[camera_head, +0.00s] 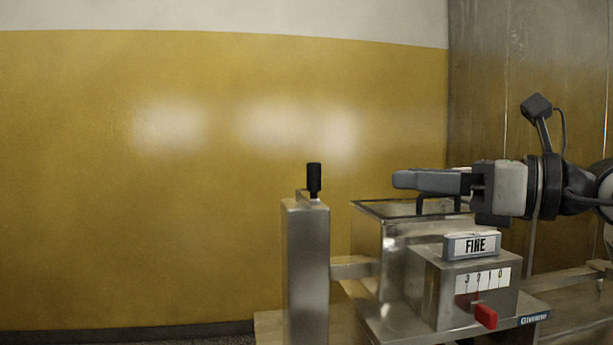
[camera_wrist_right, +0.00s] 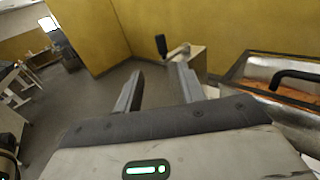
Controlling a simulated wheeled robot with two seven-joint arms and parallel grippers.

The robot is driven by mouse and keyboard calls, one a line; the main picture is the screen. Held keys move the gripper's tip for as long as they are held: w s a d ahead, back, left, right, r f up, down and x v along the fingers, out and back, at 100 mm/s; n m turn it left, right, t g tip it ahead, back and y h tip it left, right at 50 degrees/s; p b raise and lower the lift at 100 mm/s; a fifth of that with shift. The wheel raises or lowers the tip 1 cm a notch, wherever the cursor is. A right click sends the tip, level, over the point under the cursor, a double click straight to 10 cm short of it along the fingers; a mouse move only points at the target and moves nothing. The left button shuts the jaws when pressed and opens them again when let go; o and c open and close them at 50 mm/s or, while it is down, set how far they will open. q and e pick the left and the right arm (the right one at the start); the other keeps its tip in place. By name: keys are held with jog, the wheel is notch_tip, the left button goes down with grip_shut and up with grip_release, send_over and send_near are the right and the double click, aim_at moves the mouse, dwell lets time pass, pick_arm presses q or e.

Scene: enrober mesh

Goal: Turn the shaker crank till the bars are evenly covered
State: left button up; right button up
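The shaker crank's black upright knob (camera_head: 314,178) sits on a short arm at the top of a metal post (camera_head: 307,270). In the right wrist view the knob (camera_wrist_right: 161,45) stands beyond my fingertips, roughly between them in the picture. My right gripper (camera_head: 400,180) points left above the metal hopper box (camera_head: 366,255), to the right of the knob and apart from it. In the right wrist view its two fingers (camera_wrist_right: 157,72) are spread with nothing between them. I see no bars. My left gripper is not in view.
A block with a FINE plate (camera_head: 472,246), a 3-to-0 scale (camera_head: 483,285) and a red lever (camera_head: 486,316) stands at the hopper's front. The hopper's rim and dark handle (camera_wrist_right: 297,78) lie close to my right gripper. Space left of the post is clear.

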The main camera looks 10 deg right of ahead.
jog(key=p, duration=0.3)
send_near(320, 169)
jog(key=x, duration=0.2)
jog(key=p+x, duration=0.1)
jog(key=x, duration=0.6)
jog(key=shift+w+a+p, duration=0.25)
jog(key=shift+w+p, duration=0.05)
jog(key=shift+p, duration=0.1)
jog(key=shift+w+a+f, duration=0.1)
jog(key=shift+w+a, duration=0.35)
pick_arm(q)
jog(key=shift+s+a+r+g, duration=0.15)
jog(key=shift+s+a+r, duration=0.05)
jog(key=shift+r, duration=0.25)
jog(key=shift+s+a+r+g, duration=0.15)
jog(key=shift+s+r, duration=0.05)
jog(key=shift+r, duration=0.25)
pick_arm(e)
grip_shut()
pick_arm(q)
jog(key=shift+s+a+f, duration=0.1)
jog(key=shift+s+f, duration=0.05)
pick_arm(e)
jog(key=shift+d, duration=0.1)
